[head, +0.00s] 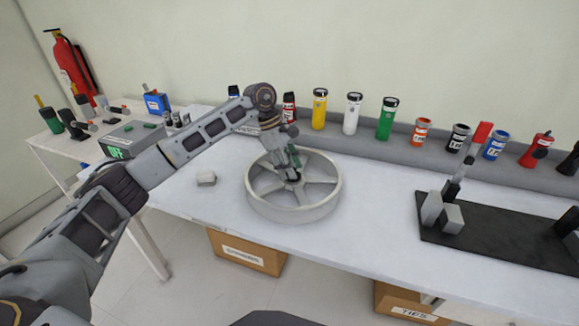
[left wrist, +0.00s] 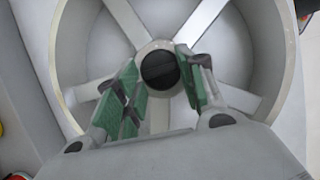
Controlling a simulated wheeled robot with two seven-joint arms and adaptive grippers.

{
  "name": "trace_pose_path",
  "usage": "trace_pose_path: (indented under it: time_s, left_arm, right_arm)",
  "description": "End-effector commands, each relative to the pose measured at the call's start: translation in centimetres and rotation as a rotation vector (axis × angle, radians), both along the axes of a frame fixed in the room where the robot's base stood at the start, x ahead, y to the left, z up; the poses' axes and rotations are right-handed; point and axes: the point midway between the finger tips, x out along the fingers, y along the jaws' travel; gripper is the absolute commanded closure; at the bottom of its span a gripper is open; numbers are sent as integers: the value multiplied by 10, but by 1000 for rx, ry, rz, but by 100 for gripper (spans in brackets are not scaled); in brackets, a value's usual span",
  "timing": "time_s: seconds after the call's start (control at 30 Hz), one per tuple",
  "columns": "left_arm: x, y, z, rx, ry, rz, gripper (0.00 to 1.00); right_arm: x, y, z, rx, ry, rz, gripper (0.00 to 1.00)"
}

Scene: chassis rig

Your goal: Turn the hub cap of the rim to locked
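The grey spoked rim (head: 260,207) lies flat on the white table in the head view. In the left wrist view the rim (left wrist: 268,95) fills most of the picture. Its dark round hub cap (left wrist: 160,68) sits at the centre, with a faint line across it. My left gripper (head: 292,176) points down over the hub. In the wrist view its two green-padded fingers (left wrist: 163,75) are spread on either side of the cap, with a gap visible; I cannot tell whether they touch it. My right gripper is not in view.
A black base plate (head: 480,252) with a red-handled clamp (head: 482,134) stands to the right. Several bottles and cups line the back ledge. A side table with tools and a box reading OFF (head: 125,139) is at left.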

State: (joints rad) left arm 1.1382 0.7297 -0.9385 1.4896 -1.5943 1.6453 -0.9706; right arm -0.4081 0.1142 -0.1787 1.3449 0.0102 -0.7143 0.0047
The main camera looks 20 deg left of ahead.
Motion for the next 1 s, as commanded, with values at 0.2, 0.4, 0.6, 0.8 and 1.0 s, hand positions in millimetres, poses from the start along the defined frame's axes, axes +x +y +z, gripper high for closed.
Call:
trace_pose_path:
  time_s: [0.2, 0.4, 0.6, 0.8, 1.0]
  left_arm:
    - [0, 0, 0, 0, 0, 1, 41]
    - [0, 0, 0, 0, 0, 1, 41]
    - [0, 2, 5, 0, 0, 2, 41]
    - [1, 9, 21, 0, -1, 2, 41]
    - [2, 19, 47, 0, -2, 2, 41]
  right_arm:
    - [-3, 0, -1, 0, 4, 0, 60]
    - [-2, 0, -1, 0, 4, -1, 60]
    - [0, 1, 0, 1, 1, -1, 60]
    - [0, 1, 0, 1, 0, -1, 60]
    - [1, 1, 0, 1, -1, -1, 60]
